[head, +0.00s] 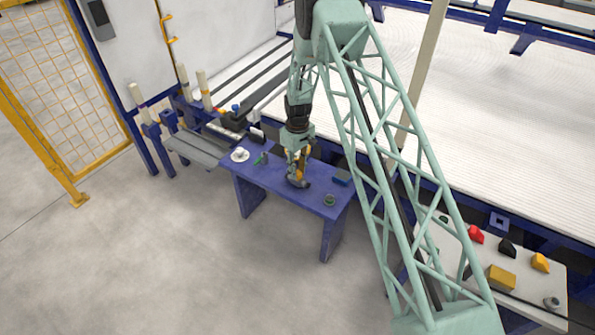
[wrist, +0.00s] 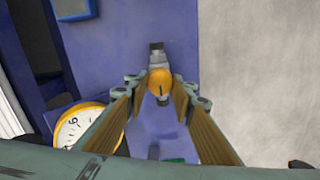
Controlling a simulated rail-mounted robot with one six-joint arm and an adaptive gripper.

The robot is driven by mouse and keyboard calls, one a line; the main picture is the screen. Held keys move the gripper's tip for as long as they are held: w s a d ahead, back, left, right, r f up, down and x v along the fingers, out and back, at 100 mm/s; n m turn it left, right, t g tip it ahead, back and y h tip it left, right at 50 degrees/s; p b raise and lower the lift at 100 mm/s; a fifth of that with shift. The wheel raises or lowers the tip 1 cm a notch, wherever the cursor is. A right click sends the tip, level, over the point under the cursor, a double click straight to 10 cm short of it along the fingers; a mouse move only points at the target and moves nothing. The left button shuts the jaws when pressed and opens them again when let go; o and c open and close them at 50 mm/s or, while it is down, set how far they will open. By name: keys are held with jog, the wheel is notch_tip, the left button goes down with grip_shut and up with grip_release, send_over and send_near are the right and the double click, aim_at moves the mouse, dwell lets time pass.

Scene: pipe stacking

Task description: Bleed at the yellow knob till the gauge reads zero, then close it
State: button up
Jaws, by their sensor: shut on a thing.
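The yellow knob (wrist: 159,82), with a dark line on its face, sits on a grey fitting on the blue bench in the wrist view. My gripper (wrist: 160,86) is closed around it, with a fingertip at each side. In the head view my gripper (head: 298,168) points down over the middle of the bench, and the knob cannot be made out clearly there. The gauge (wrist: 72,128) has a yellow rim and a white dial at lower left in the wrist view. A finger and my gripper body hide part of its dial, and its needle reading cannot be told.
The blue bench (head: 313,197) also bears a white round piece (head: 239,156), a green item (head: 261,159), a blue block (head: 341,181) and a green ring (head: 329,200). A panel (head: 520,286) with coloured pieces stands at right. Open floor lies in front.

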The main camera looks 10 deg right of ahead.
jog(key=o, duration=0.9)
jog(key=shift+r, duration=0.15)
jog(key=shift+r, duration=5.9)
